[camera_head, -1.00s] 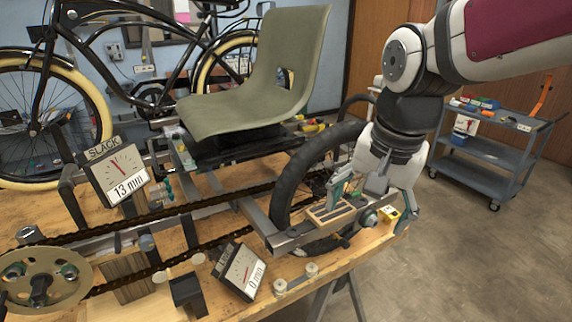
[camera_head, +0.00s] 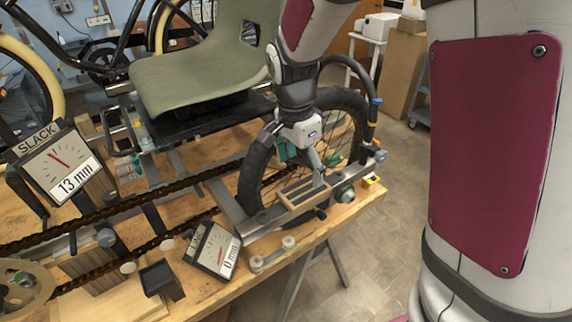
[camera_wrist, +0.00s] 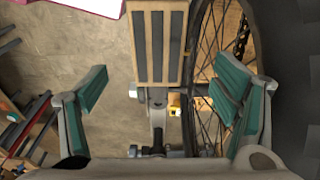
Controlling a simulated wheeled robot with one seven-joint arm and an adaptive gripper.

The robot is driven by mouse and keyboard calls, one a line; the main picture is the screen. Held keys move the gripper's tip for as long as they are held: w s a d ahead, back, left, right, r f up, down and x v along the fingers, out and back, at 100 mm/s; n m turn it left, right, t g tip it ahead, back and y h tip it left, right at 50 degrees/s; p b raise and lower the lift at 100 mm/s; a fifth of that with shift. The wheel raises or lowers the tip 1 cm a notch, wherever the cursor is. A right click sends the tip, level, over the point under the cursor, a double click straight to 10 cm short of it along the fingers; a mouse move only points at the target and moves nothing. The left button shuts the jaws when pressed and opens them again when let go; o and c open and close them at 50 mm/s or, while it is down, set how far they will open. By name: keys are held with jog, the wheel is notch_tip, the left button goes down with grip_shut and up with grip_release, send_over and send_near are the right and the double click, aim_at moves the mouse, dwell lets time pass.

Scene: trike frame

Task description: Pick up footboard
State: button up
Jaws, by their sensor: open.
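The footboard is a small light-wood slatted board with dark stripes (camera_head: 303,191). It lies on the metal frame bar beside the black wheel. In the wrist view the footboard (camera_wrist: 158,42) shows at the top centre, cut off by the upper edge. My gripper (camera_head: 308,163) is just above and behind the footboard in the head view, pointing down. In the wrist view its teal-padded fingers (camera_wrist: 160,98) are spread wide, with the board's near end ahead of the gap between them. Nothing is held, and contact with the board cannot be told.
The black wheel (camera_head: 252,172) stands close to my gripper; its spokes show beside the right finger in the wrist view. The green seat (camera_head: 205,65) is behind.

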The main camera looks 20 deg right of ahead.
aim_at(304, 189)
jog(key=f, duration=0.4)
jog(key=d+f, duration=0.1)
jog(key=f, duration=0.2)
jog(key=shift+f, duration=0.1)
jog(key=c, duration=1.7)
